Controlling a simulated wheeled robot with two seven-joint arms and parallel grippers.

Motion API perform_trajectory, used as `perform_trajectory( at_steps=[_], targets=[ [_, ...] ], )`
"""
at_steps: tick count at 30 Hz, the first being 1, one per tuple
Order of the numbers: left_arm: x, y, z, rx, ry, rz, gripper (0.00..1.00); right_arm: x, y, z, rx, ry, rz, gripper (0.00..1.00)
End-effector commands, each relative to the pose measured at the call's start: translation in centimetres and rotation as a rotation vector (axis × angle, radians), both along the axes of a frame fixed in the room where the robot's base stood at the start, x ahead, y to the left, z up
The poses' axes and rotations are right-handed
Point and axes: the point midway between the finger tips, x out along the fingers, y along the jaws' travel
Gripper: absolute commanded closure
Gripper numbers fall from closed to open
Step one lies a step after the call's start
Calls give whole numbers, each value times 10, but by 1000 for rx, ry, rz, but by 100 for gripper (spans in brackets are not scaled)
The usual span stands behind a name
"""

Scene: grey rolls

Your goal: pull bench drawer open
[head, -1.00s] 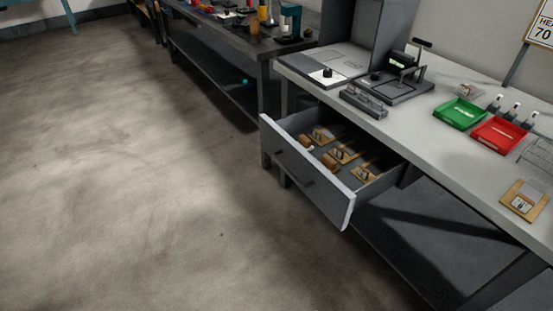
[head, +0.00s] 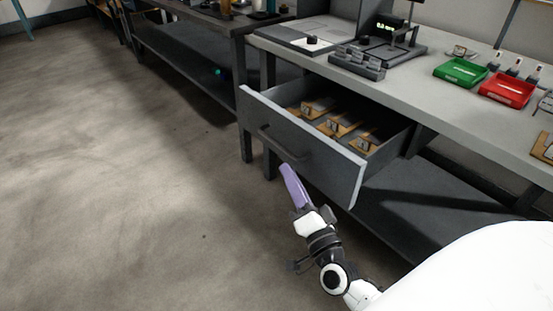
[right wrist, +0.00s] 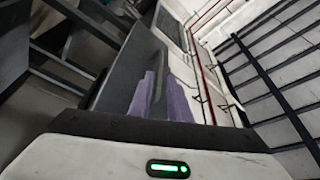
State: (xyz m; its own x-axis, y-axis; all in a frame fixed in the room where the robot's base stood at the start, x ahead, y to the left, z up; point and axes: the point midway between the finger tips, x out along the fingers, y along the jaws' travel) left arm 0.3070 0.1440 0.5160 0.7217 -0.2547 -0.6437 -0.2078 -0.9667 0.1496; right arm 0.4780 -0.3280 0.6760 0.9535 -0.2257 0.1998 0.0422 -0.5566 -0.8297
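The bench drawer (head: 309,153) stands pulled out from under the bench top, with its grey front facing left. Its dark bar handle (head: 284,144) is on that front. My right gripper (head: 289,170), with purple fingers, is just below and in front of the handle in the head view. In the right wrist view the two purple fingers (right wrist: 162,97) are apart, with the dark drawer front and handle ahead of them. Contact with the handle cannot be made out. My left gripper is not in view.
Several tan blocks with metal parts (head: 338,127) lie in the drawer. On the bench top (head: 430,105) stand a green bin (head: 460,72), a red bin (head: 507,89) and a dark device (head: 385,48). A lower shelf (head: 430,215) lies below. The floor at left is clear.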

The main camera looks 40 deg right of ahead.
Motion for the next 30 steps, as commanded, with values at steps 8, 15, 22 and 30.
perform_trajectory(
  at_steps=[8, 15, 22, 30],
  targets=[
    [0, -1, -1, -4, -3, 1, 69, 37, -14, 12, 15, -20, -15, 83],
    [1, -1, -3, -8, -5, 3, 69, 76, -24, 20, 14, -17, -13, 83],
    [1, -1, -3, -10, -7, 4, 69, 95, -28, 23, 14, -15, -12, 83],
    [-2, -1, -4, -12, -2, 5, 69, 96, -28, 24, 13, -14, -12, 83]
  ],
)
